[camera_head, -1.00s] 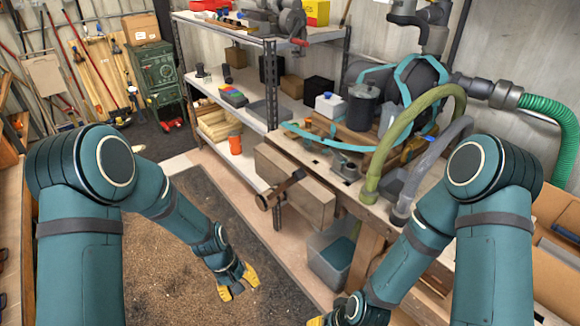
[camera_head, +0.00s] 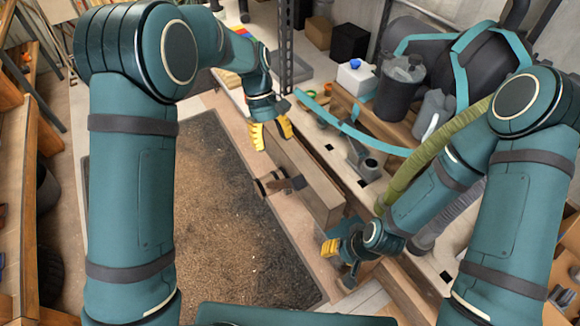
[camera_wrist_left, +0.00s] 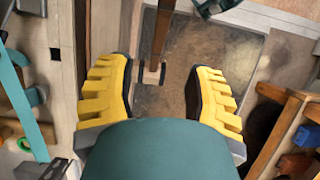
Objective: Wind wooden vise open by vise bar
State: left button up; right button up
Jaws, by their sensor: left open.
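The wooden vise (camera_head: 312,190) is a long pale block on the front of the workbench. A short vise bar (camera_head: 284,184) with dark brown parts sticks out from its front face. My left gripper (camera_head: 271,134) is open and empty, above the vise's far end, apart from the bar. In the left wrist view, my left gripper (camera_wrist_left: 160,95) has its yellow fingers spread, with a thin wooden piece seen beyond the gap; I cannot tell if it is the bar. My right gripper (camera_head: 337,262) is low by the near end of the vise, and its opening is unclear.
A metal shelf post (camera_head: 286,45) stands behind the left gripper. A brown floor mat (camera_head: 200,225) lies clear in front.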

aim_at(283, 180)
pick_arm(q)
jog(key=b+x, duration=0.3)
jog(key=x, duration=1)
jog(key=shift+s+f, duration=0.15)
jog(key=shift+f, duration=0.2)
grip_shut()
